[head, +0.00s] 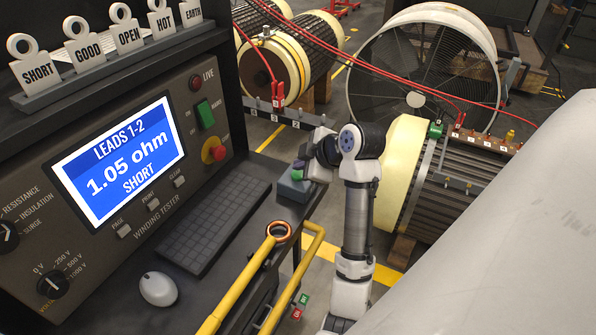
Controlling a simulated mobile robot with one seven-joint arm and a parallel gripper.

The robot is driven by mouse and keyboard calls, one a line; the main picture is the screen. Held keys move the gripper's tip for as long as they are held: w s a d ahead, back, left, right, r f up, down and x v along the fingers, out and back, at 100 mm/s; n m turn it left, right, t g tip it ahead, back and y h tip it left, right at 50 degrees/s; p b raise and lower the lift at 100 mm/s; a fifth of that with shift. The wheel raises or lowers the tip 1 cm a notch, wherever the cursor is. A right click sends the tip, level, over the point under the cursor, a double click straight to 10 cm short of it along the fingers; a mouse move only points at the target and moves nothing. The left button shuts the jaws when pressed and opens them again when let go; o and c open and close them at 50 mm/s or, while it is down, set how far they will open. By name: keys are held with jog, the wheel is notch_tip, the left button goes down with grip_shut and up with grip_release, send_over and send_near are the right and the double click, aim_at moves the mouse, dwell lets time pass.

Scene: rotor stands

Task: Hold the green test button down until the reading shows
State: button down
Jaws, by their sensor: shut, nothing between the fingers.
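My gripper (301,167) is at the right edge of the tester bench. Its fingers are shut with nothing between them and sit right at a small grey box. A green button (297,175) shows on top of this box, partly hidden by the gripper. I cannot tell whether the fingertips press it down or only hover at it. The tester screen (120,160) reads "LEADS 1-2", "1.05 ohm" and "SHORT".
A green switch (205,114) and a red stop knob (216,150) are on the tester panel. Rotors (455,190) with red leads stand at right.

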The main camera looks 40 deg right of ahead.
jog(key=shift+r, duration=0.1)
jog(key=shift+r+p, duration=1.7)
jog(key=shift+r, duration=0.85)
jog(key=shift+f, duration=0.1)
